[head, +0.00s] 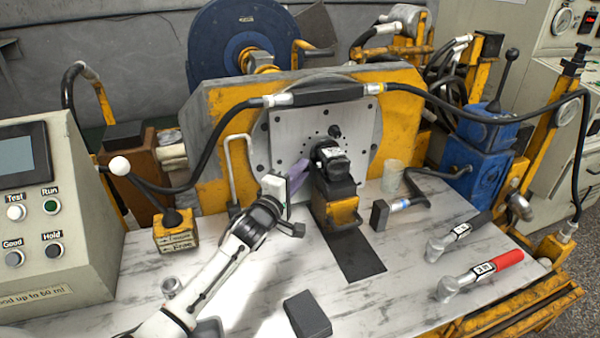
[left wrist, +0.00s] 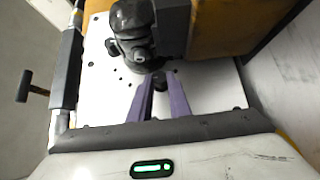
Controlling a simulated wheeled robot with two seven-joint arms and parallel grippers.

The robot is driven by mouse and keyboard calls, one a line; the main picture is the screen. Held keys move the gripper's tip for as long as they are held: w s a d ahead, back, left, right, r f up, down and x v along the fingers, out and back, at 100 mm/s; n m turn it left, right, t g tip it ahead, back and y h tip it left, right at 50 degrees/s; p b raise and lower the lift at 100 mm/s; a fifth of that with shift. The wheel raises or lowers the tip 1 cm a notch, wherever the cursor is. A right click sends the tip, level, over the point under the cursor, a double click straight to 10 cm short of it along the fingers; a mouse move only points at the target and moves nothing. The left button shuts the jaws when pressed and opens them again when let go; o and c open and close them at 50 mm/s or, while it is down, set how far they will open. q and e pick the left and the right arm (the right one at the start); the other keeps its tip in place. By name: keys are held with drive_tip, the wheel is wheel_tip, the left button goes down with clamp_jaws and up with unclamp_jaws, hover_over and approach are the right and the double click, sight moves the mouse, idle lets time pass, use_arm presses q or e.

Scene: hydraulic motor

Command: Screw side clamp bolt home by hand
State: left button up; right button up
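My left gripper (head: 303,168) reaches from the lower left to the left side of the dark motor (head: 332,160) at the grey mounting plate (head: 285,130). In the left wrist view its two purple fingers (left wrist: 160,84) point at the plate. A small dark round piece (left wrist: 160,82), which looks like the side clamp bolt, sits between the fingertips. I cannot tell whether both fingers press on it. In the head view the fingers hide that spot. Another dark bolt or knob (head: 335,131) stands out above the motor. My right gripper is not in view.
Two labelled tools (head: 478,271) (head: 457,238) lie at the right of the bench. A dark block (head: 307,314) lies near the front. A control box (head: 45,205) stands at the left. Black hoses (head: 205,165) arch over the plate. The bench right of the dark strip is partly clear.

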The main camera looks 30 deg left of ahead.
use_arm(q)
clamp_jaws()
drive_tip(key=shift+w+d+r+m+g+y+p, duration=0.15)
drive_tip(key=shift+m+g+p, duration=0.6)
drive_tip(key=shift+p, duration=1.05)
drive_tip(key=shift+s+a+r+m+g+y+p, duration=0.1)
drive_tip(key=shift+r+m+g+y+p, duration=0.15)
drive_tip(key=shift+m+g+p, duration=1)
drive_tip(key=shift+w+d+r+g+y+p, duration=0.15)
drive_tip(key=shift+g+p, duration=0.35)
drive_tip(key=shift+p, duration=1.8)
drive_tip(key=shift+s+a, duration=0.1)
drive_tip(key=o, duration=0.7)
unclamp_jaws()
drive_tip(key=shift+c, duration=0.2)
